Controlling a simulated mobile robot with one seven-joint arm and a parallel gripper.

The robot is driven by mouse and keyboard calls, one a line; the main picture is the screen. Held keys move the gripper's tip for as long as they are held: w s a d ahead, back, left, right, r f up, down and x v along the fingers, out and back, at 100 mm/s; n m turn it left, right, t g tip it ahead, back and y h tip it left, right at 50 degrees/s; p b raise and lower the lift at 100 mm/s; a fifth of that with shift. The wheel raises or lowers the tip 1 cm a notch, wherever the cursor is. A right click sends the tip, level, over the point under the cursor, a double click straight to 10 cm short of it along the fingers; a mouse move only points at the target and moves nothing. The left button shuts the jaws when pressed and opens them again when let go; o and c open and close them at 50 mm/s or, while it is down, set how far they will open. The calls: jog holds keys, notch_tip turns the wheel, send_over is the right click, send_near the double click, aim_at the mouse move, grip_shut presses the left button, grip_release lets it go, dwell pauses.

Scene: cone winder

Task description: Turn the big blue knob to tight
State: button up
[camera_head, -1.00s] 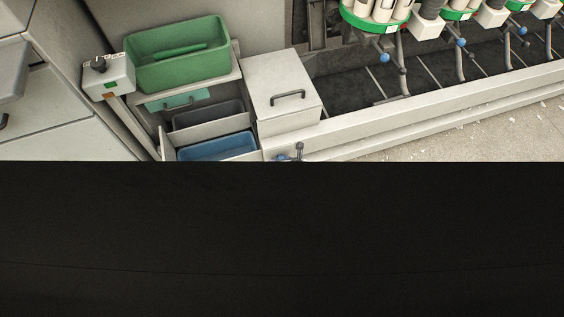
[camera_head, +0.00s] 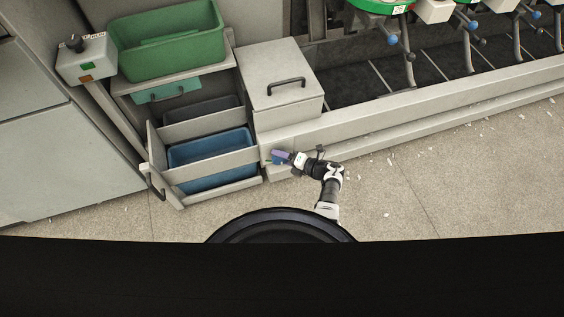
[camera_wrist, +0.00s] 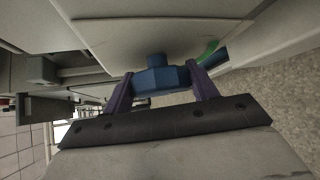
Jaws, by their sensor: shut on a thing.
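The big blue knob (camera_wrist: 160,78) shows in the wrist view, on the pale machine face. It sits between the two purple fingers of my gripper (camera_wrist: 161,86), which is shut on it. In the head view my gripper (camera_head: 281,155) is at the low front corner of the machine, and only a little of the knob's blue shows there. My fingers hide much of the knob in that view. I cannot read any tight mark; a green curved mark (camera_wrist: 209,51) shows beside the knob in the wrist view.
An open drawer with a blue bin (camera_head: 210,160) is just left of my gripper. A grey lidded box (camera_head: 280,85) stands above, and a green bin (camera_head: 165,40) is at upper left. A long pale rail (camera_head: 430,105) runs right.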

jog(key=shift+f+m+y+b, duration=0.2)
jog(key=shift+m+y+b, duration=0.6)
jog(key=shift+b, duration=0.45)
jog(key=shift+r, duration=0.1)
jog(key=o, duration=1)
jog(key=v, duration=1.3)
jog(key=shift+s+d, duration=0.3)
jog(key=shift+d, duration=0.05)
